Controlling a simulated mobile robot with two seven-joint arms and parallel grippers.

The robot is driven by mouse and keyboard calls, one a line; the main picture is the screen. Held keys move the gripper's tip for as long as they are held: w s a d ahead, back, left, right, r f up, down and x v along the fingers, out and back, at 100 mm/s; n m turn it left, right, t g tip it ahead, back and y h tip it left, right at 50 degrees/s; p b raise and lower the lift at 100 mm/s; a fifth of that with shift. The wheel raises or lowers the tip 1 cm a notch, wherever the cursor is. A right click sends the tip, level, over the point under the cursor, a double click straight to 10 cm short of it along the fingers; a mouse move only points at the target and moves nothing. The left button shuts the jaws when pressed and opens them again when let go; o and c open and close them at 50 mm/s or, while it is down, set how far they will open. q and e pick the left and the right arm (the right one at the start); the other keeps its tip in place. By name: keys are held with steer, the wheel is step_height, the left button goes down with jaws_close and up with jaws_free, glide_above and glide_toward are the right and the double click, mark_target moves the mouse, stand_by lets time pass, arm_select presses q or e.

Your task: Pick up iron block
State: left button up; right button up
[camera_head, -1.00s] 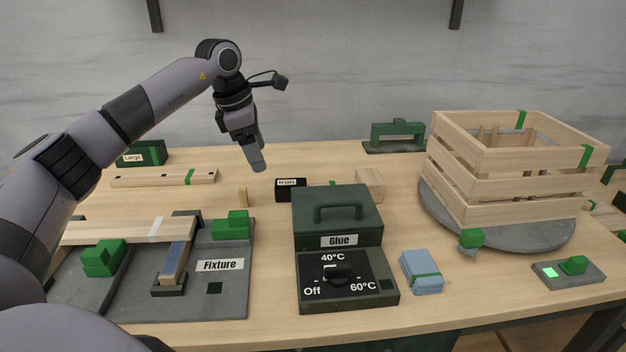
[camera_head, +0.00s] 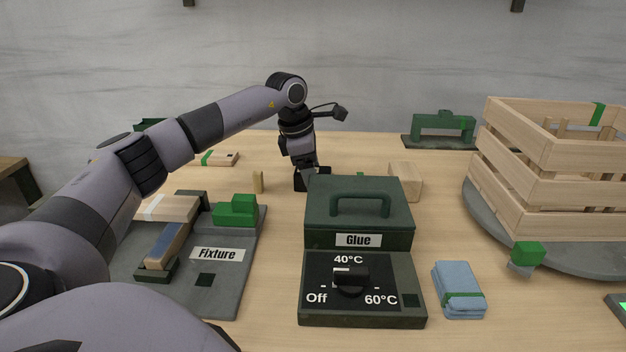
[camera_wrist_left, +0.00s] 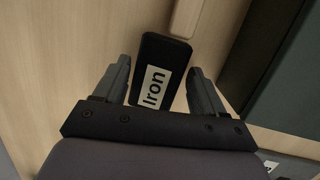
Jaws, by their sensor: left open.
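The iron block is a black block with a white "Iron" label. In the left wrist view the iron block (camera_wrist_left: 162,70) lies between the two fingers of my left gripper (camera_wrist_left: 160,85), with a gap on each side. The gripper is open. In the head view my left gripper (camera_head: 308,178) points down behind the glue box, and the iron block (camera_head: 299,181) is mostly hidden by the gripper and the box. My right gripper is not in view.
The dark green glue box (camera_head: 358,215) with a raised handle stands close in front of the gripper. A wooden block (camera_head: 405,181) is to its right and a small wooden peg (camera_head: 258,182) to its left. The fixture (camera_head: 225,285) is front left, the wooden crate (camera_head: 545,180) at right.

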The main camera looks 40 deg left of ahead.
arm_select(q)
steer(key=shift+w+f, duration=0.15)
steer(key=shift+f, duration=0.2)
jaws_close()
steer(key=shift+r, duration=0.15)
